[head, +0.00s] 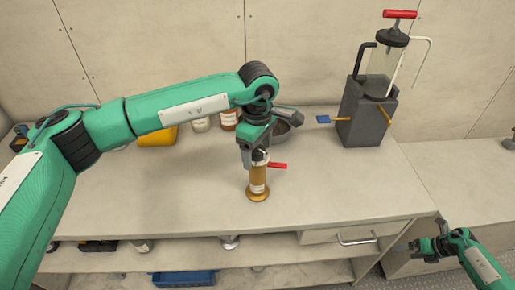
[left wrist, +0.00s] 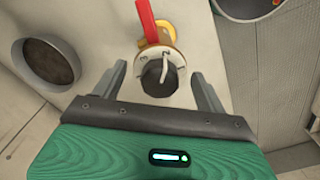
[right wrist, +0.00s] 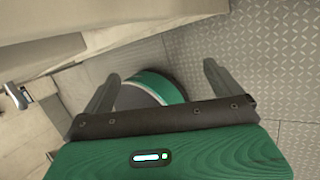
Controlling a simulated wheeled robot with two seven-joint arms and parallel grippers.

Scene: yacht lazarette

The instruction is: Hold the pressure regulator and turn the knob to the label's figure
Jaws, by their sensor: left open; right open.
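The pressure regulator (head: 258,190) is a brass-coloured cylinder standing upright on the bench, with a red lever (head: 277,165) to its right and a pale label on its body, too small to read. In the left wrist view its black knob (left wrist: 160,77) sits inside a pale numbered dial; the white pointer line points up, close to the 2. My left gripper (head: 255,158) is over the regulator's top, pointing down, open, with its fingers on either side of the knob and gaps visible. My right gripper (head: 428,246) is open and empty, low beyond the bench's right end.
A grey block (head: 367,115) holding a clear canister (head: 385,70) with a red handle stands at the back right. A yellow container (head: 157,137), jars and a dark bowl line the back. A blue tray (head: 184,278) lies below. The benchtop around the regulator is clear.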

